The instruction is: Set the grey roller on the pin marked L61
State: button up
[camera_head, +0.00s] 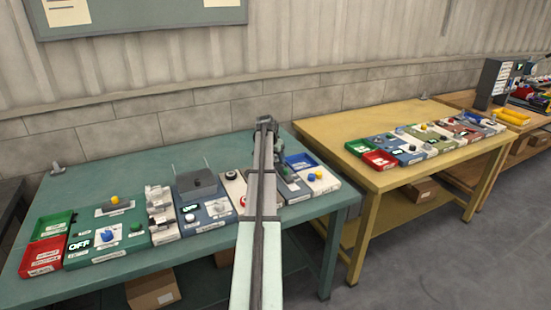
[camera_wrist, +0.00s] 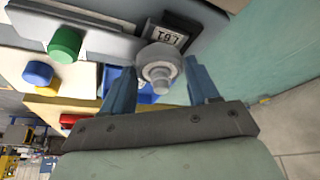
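A grey roller (camera_wrist: 160,66) sits between the fingertips of my gripper (camera_wrist: 161,72) in the wrist view, and both blue fingers appear to touch its sides. Right behind it, a dark label plate (camera_wrist: 165,38) shows upside-down characters that look like L61. The plate is on a grey chassis (camera_wrist: 110,38). The roller hides the pin, so I cannot tell whether it is on it, over it or in front of it. In the head view my arm covers the roller and most of this chassis.
A green knob (camera_wrist: 65,44) and a blue knob (camera_wrist: 38,74) stand to the left in the wrist view. The head view shows the green table (camera_head: 110,273) with a row of chassis, a red tray (camera_head: 44,255) and a blue tray (camera_head: 301,160). A yellow table (camera_head: 345,135) stands to the right.

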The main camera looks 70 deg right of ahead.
jog(key=o, duration=0.4)
jog(key=v, duration=1.4)
notch_tip(320, 180, up, 7)
dwell(1.0)
jog(key=shift+w+f, duration=0.1)
dwell(0.6)
